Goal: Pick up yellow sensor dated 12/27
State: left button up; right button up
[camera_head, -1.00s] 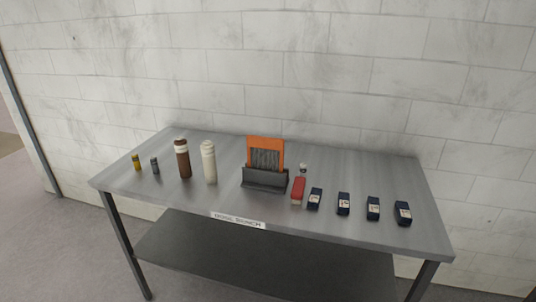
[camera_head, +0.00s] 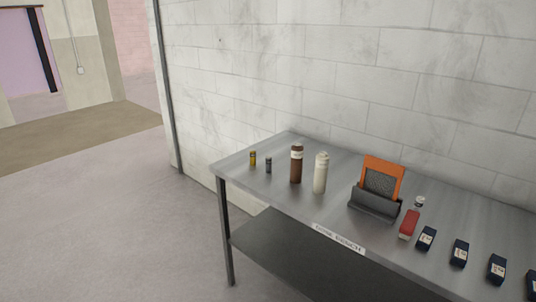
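A small yellow cylinder (camera_head: 253,158), which may be the yellow sensor, stands upright near the left end of the metal table (camera_head: 330,216). It is too small for any date to be read. A small dark grey cylinder (camera_head: 268,165) stands just right of it. Neither of my grippers is in view.
Right of the small cylinders stand a brown bottle (camera_head: 296,165) and a cream bottle (camera_head: 320,173). Open floor (camera_head: 120,220) lies left of the table.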

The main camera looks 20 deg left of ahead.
aim_at(252, 153)
jog(key=i+j, duration=0.15)
jog(key=j, duration=0.2)
jog(key=i+j, duration=0.15)
jog(key=j, duration=0.25)
jog(key=i+j, duration=0.15)
jog(key=j, duration=0.2)
jog(key=i+j, duration=0.15)
jog(key=j, duration=0.2)
jog(key=i+j, duration=0.1)
jog(key=j, duration=0.3)
